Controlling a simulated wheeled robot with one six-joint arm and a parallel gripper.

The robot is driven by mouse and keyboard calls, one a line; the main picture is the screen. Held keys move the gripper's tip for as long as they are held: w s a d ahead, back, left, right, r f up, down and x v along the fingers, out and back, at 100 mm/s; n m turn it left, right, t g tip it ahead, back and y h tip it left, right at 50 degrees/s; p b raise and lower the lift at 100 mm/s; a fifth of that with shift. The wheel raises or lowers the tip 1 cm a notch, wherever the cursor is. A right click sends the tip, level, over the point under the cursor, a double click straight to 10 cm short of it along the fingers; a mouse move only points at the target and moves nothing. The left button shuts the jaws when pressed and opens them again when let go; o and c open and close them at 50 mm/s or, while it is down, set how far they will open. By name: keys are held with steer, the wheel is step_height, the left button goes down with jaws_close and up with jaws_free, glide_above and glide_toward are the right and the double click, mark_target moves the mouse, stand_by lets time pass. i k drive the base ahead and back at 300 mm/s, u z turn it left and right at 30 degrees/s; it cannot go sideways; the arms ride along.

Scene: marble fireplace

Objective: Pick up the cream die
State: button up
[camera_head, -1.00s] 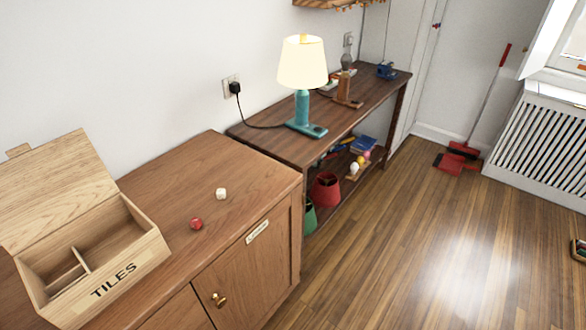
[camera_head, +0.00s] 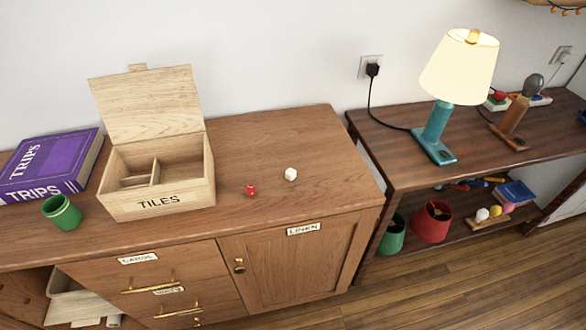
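The cream die (camera_head: 291,174) is a small pale cube on the wooden cabinet top (camera_head: 320,135), right of the tiles box. A red die (camera_head: 251,190) lies a little to its left and nearer the front edge. Nothing touches the cream die, and it is fully in sight. My gripper is not in this view.
An open wooden box (camera_head: 185,198) labelled TILES stands left of the dice. A green cup (camera_head: 62,213) and a purple TRIPS book (camera_head: 50,168) are farther left. A teal lamp (camera_head: 437,125) stands on the right-hand table. The cabinet top around the dice is clear.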

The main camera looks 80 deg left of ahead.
mark_target(291, 173)
steer(key=u, duration=0.55)
steer(key=i, duration=0.65)
steer(key=u, duration=1.05)
steer(key=i, duration=0.35)
steer(key=u, duration=0.35)
